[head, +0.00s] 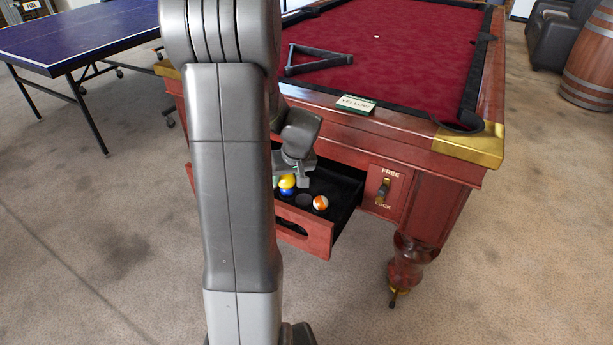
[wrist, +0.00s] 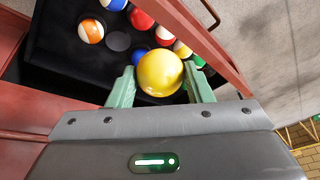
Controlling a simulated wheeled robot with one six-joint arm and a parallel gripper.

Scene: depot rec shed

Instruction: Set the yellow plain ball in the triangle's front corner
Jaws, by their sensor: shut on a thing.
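The yellow plain ball (wrist: 160,73) is between the green fingertips of my gripper (wrist: 161,88) in the wrist view. My gripper is shut on it. In the head view the yellow ball (head: 287,181) shows under my gripper (head: 292,179), over the open drawer (head: 345,192) of the pool table. The black triangle (head: 318,60) lies on the red cloth (head: 395,40) near the table's near end. Its corners look empty. My arm hides the left part of the drawer in the head view.
Several balls lie in the drawer, among them an orange-striped ball (head: 320,202), a red ball (wrist: 141,19) and a blue ball (wrist: 138,56). A small sign reading "YELLOWS" (head: 355,104) sits on the near rail. A FREE/LOCK lever (head: 383,190) is right of the drawer. A blue table (head: 80,36) stands at left.

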